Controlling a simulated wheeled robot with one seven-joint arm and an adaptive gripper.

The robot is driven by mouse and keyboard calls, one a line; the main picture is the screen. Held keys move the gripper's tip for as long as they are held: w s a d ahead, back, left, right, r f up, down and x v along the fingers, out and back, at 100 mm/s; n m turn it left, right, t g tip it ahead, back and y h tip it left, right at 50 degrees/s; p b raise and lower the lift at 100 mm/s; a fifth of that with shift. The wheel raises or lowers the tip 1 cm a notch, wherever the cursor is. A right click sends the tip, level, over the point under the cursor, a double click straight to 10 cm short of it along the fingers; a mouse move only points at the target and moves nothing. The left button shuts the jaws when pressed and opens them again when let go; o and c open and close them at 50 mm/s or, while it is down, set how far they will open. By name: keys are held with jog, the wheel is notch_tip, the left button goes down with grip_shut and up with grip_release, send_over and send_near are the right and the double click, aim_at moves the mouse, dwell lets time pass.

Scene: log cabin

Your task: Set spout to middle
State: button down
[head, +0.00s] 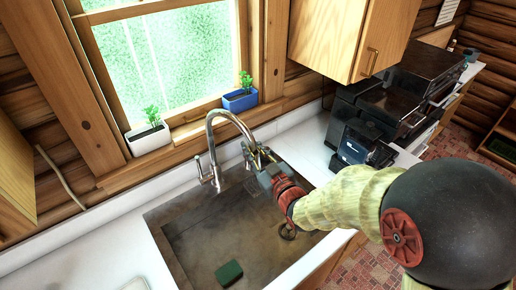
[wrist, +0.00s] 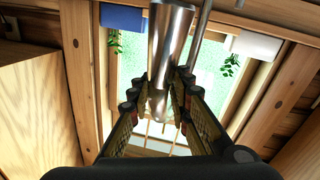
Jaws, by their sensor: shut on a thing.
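The metal spout (head: 231,117) arches up from the faucet base (head: 208,178) at the back edge of the sink and curves to the right in the head view. My gripper (head: 258,165) is at the spout's downturned end. In the wrist view the shiny spout (wrist: 170,50) runs down between the two fingers of my gripper (wrist: 163,105), which are shut on it. In the head view the gripper hides much of the spout's tip. The sink basin (head: 190,240) lies below, and the spout end is over its right side.
A green sponge (head: 229,273) lies in the sink. A blue planter (head: 240,100) and a white planter (head: 148,138) stand on the window sill. A wall cabinet (head: 335,40) hangs at upper right. Dark appliances (head: 385,105) stand on the counter right of the sink.

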jog(key=shift+s+a+f+b, duration=0.15)
jog(key=shift+s+a+b, duration=1.15)
jog(key=shift+s+a, duration=0.5)
jog(key=shift+w+a, duration=0.1)
jog(key=c, duration=1.7)
grip_release()
jog(key=shift+o, duration=0.2)
jog(key=v, duration=1.2)
